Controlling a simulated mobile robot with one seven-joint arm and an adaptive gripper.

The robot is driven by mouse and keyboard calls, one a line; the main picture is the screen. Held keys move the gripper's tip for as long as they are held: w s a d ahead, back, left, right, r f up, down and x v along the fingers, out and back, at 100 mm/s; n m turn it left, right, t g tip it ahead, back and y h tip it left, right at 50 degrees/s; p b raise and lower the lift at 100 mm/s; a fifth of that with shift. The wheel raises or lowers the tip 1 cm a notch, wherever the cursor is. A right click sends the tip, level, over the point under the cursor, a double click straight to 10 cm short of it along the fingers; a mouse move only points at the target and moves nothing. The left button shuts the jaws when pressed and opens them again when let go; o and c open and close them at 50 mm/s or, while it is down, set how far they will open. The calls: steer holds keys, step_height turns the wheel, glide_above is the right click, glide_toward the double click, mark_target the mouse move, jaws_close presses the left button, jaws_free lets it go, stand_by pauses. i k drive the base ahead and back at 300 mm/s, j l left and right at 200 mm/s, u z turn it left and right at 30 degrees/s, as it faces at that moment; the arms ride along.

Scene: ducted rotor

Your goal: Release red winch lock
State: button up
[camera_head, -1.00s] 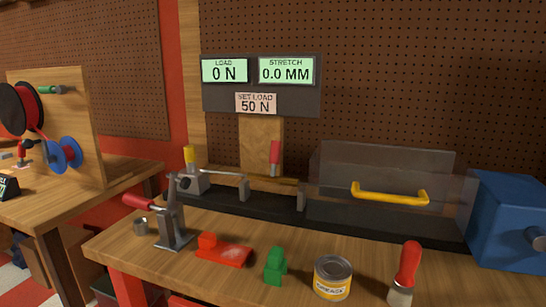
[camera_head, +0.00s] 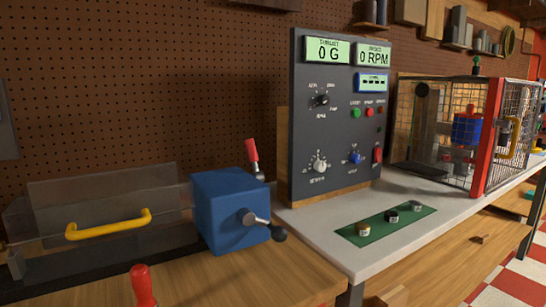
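A blue box-shaped winch (camera_head: 224,212) stands at the right end of the wooden bench. A dark crank (camera_head: 264,224) sticks out of its front right side. A lever with a red handle (camera_head: 252,151) stands upright just behind the winch's right side; its lower end is partly hidden by the winch. I cannot tell whether this lever is locked or released. My gripper is not in view.
A clear guard with a yellow handle (camera_head: 108,225) is left of the winch. A red handle (camera_head: 143,286) stands at the front edge of view. To the right are a dark control panel (camera_head: 334,160), a green mat (camera_head: 386,226) with weights, and a mesh cage (camera_head: 436,115).

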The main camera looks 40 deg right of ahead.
mark_target(249, 144)
steer(key=z, duration=1)
